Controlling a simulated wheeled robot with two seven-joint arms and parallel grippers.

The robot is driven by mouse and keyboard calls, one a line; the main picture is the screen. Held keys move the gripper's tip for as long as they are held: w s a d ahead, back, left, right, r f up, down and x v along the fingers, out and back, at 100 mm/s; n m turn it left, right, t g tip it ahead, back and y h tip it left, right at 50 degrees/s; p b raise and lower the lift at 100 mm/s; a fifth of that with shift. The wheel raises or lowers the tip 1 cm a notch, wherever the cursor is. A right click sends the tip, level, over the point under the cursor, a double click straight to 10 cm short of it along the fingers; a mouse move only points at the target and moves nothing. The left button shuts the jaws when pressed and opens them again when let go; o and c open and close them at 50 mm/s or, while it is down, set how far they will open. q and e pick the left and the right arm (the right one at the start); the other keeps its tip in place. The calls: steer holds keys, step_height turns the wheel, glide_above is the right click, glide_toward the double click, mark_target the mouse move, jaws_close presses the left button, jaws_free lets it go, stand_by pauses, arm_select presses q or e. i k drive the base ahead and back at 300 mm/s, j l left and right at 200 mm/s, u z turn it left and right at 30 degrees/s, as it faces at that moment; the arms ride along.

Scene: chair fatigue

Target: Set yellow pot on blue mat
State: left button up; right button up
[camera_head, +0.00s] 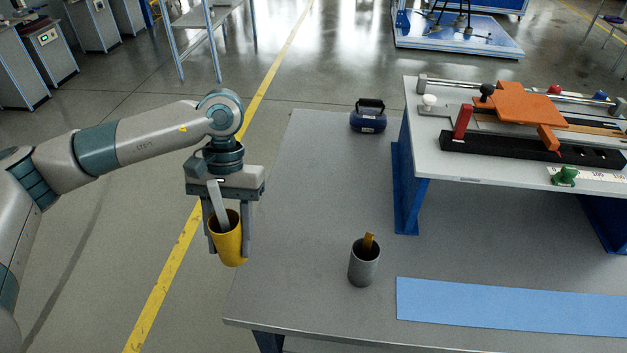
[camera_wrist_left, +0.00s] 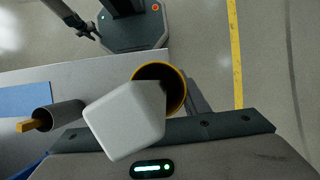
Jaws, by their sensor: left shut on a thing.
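The yellow pot (camera_head: 228,246) is held upright between the fingers of my left gripper (camera_head: 229,237), in the air by the left edge of the grey table. A pale grey bar-like thing (camera_head: 217,204) stands in the pot and sticks out of its top. In the left wrist view the pot's rim (camera_wrist_left: 181,92) shows, partly covered by the pale block end (camera_wrist_left: 125,118). The blue mat (camera_head: 510,306) lies flat at the front right of the table, well to the right of the pot.
A grey cup (camera_head: 363,265) with a brown-yellow piece in it stands on the grey table (camera_head: 310,200), between the pot and the mat. A dark blue case (camera_head: 368,120) stands at the back. A raised bench (camera_head: 440,160) with an orange fixture (camera_head: 520,105) borders the right side.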

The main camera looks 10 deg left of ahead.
mark_target(539, 310)
steer(key=k+l+z, duration=0.15)
steer(key=l+z, duration=0.15)
steer(key=l, duration=0.8)
steer(key=l+z, duration=0.3)
steer(key=l, duration=0.8)
